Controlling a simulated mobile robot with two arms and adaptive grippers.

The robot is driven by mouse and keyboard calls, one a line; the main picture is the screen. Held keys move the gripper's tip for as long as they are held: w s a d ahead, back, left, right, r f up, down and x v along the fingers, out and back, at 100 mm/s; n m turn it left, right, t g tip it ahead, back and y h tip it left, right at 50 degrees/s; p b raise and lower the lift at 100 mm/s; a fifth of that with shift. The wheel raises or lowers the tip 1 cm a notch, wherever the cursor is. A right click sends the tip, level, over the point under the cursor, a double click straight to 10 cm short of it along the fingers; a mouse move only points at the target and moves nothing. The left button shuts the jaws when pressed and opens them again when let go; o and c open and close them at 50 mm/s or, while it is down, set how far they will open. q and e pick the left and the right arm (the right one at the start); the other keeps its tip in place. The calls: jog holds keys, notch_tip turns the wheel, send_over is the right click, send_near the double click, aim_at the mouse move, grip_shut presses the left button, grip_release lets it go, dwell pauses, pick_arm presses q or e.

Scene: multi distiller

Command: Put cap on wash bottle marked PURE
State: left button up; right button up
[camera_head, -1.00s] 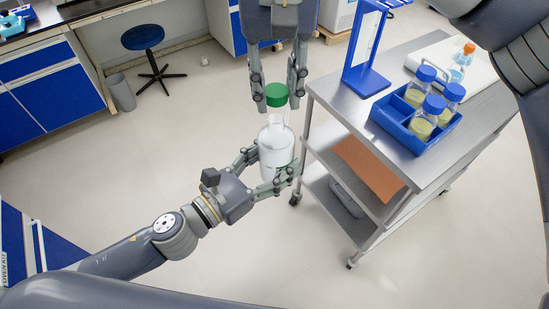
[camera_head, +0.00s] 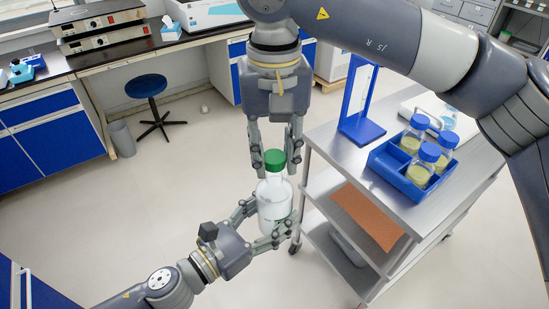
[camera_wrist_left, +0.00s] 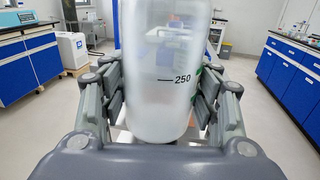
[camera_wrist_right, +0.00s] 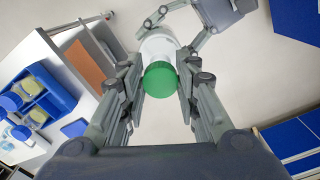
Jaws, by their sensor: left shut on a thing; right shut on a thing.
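The wash bottle (camera_head: 272,203) is translucent white with a clear shoulder. It stands upright in mid-air, held around its body by my left gripper (camera_head: 268,219). In the left wrist view the bottle (camera_wrist_left: 150,70) shows a "250" mark; I cannot read the word PURE. The green cap (camera_head: 274,160) is at the top of the bottle's neck, between the fingers of my right gripper (camera_head: 275,168), which points down from above. The right wrist view shows the cap (camera_wrist_right: 160,79) in line over the bottle (camera_wrist_right: 157,46). I cannot tell whether cap and neck touch.
A steel cart (camera_head: 333,128) stands to the right. It carries a blue rack (camera_head: 388,165) with several blue-capped bottles and a blue stand (camera_head: 358,126). A blue stool (camera_head: 147,86) and lab benches are at the back left. The floor around the bottle is clear.

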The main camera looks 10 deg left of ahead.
aim_at(284, 189)
jog(key=shift+f, duration=0.1)
jog(key=shift+f, duration=0.8)
jog(key=shift+f, duration=0.55)
